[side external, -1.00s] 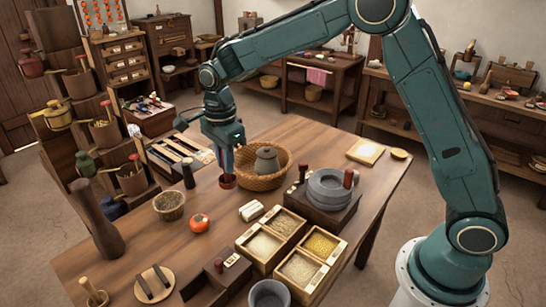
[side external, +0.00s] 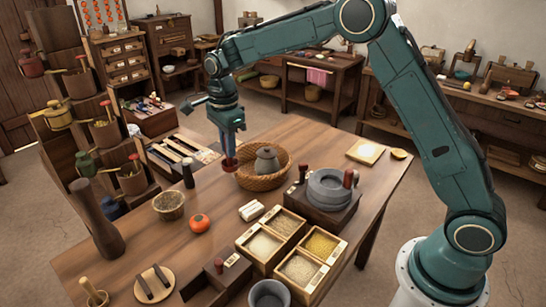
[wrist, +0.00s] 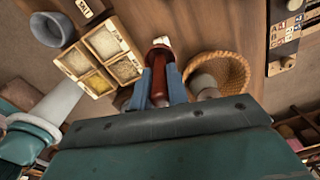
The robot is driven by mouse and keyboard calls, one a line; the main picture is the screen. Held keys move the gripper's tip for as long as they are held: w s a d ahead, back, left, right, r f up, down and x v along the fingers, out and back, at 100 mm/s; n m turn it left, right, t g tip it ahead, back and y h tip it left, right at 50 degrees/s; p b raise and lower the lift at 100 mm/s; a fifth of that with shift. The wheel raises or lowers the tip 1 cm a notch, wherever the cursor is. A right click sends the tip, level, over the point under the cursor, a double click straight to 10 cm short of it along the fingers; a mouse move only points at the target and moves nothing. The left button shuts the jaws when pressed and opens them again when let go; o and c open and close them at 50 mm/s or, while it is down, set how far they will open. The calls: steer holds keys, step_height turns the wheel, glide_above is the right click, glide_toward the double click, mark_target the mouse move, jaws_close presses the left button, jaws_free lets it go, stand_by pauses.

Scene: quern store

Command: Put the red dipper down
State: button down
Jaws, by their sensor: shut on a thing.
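The red dipper (side external: 230,165) hangs cup-down below my gripper (side external: 228,148), which is shut on it. In the side view its cup appears at the left edge of the wicker basket (side external: 262,181), seemingly above the table; I cannot tell the exact gap. In the wrist view the dipper's red handle (wrist: 160,82) lies between the two blue fingers of my gripper (wrist: 159,92). The basket, with a grey pot (side external: 266,160) in it, shows just right of the dipper there.
The wooden table (side external: 310,150) is bare behind the basket. A dark cylinder (side external: 188,176), a bowl (side external: 168,205) and a tomato-like red object (side external: 199,224) stand left and in front. Grain boxes (side external: 292,245) and a stone quern (side external: 329,190) stand to the right.

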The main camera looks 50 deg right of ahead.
steer(key=w+d+m, duration=0.2)
steer(key=w+d, duration=0.1)
steer(key=d, duration=0.8)
steer(key=w+d+m, duration=0.2)
steer(key=w+d, duration=0.2)
steer(key=d, duration=0.7)
steer(key=s+d+m, duration=0.2)
steer(key=s+d, duration=0.1)
steer(key=d, duration=0.7)
steer(key=s+d+m, duration=0.2)
steer(key=s+d, duration=0.1)
steer(key=d, duration=0.8)
steer(key=shift+s+d, duration=0.2)
steer(key=shift+s, duration=0.05)
steer(key=shift+f, duration=0.15)
steer(key=shift+f, duration=9.9)
steer(key=shift+f, duration=0.15)
